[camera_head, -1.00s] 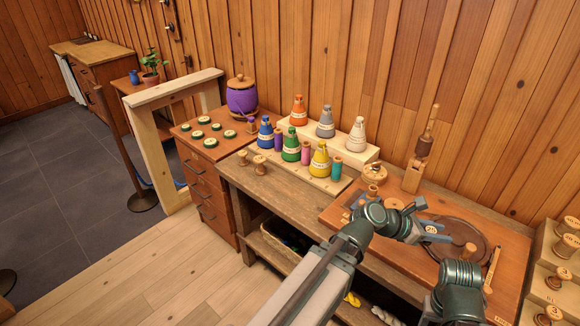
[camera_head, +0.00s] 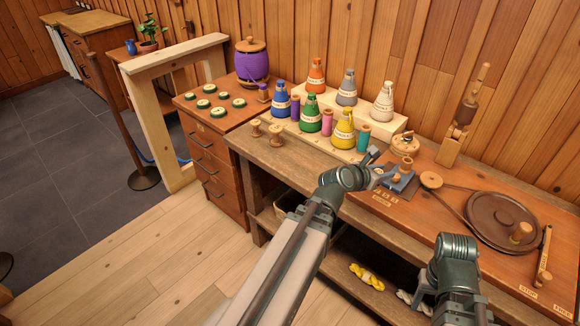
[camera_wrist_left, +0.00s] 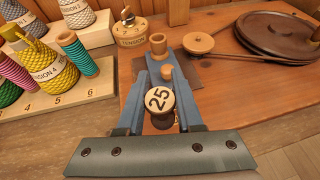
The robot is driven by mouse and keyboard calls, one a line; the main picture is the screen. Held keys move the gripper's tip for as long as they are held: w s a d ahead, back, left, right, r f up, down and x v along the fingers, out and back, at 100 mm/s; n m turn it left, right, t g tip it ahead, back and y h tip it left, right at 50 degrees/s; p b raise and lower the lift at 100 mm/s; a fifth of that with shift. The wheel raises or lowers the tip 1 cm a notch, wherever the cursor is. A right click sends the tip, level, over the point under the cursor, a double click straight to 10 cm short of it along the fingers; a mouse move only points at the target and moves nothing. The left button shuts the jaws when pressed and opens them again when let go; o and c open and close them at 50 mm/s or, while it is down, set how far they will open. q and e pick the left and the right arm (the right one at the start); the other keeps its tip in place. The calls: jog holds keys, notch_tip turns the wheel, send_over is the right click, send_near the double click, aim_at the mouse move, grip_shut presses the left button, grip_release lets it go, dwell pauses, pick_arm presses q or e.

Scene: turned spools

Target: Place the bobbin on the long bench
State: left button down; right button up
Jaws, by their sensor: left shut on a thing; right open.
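My left gripper (camera_head: 385,168) is shut on the bobbin, a small wooden spool with a pale round end marked 25. The bobbin (camera_wrist_left: 158,99) sits between the blue-grey fingers in the left wrist view; the hand mostly hides it in the head view. The long bench (camera_head: 318,164) is a brown wooden workbench along the wall, with a lower shelf. The left gripper is above its front right part, near the edge of the reddish winding board (camera_head: 440,220). My right gripper (camera_head: 432,282) is low at the bench's front, open, its fingers hardly visible.
Labelled thread cones and coloured spools stand on a stepped pale rack (camera_head: 375,129). Two small wooden bobbins (camera_head: 276,134) stand at the bench's left end. The board carries a wheel (camera_head: 497,212) and a round tension pot (camera_head: 405,144). Bare bench top lies before the rack.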

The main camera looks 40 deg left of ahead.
pick_arm(q)
jog(key=a+f+n+y+b, duration=0.1)
jog(key=a, duration=0.2)
jog(key=a+f+n+y+b, duration=0.1)
jog(key=a+f, duration=0.1)
jog(key=a+f+n+y+b, duration=0.1)
jog(key=a+f, duration=0.1)
jog(key=a, duration=0.1)
jog(key=shift+w+a+t, duration=0.25)
jog(key=shift+a+t, duration=0.05)
jog(key=shift+a, duration=0.05)
jog(key=w+a, duration=0.2)
jog(key=a, duration=0.3)
jog(key=w+a+f+b, duration=0.1)
jog(key=w+a, duration=0.1)
jog(key=a, duration=0.2)
jog(key=w+a, duration=0.2)
jog(key=a, duration=0.3)
jog(key=shift+w+a+f+b, duration=0.15)
jog(key=shift+w+a+b, duration=0.15)
jog(key=shift+b, duration=0.1)
pick_arm(e)
notch_tip(320, 180, down, 7)
jog(key=shift+r, duration=0.2)
pick_arm(q)
jog(key=shift+f, duration=0.1)
pick_arm(e)
jog(key=shift+f, duration=0.1)
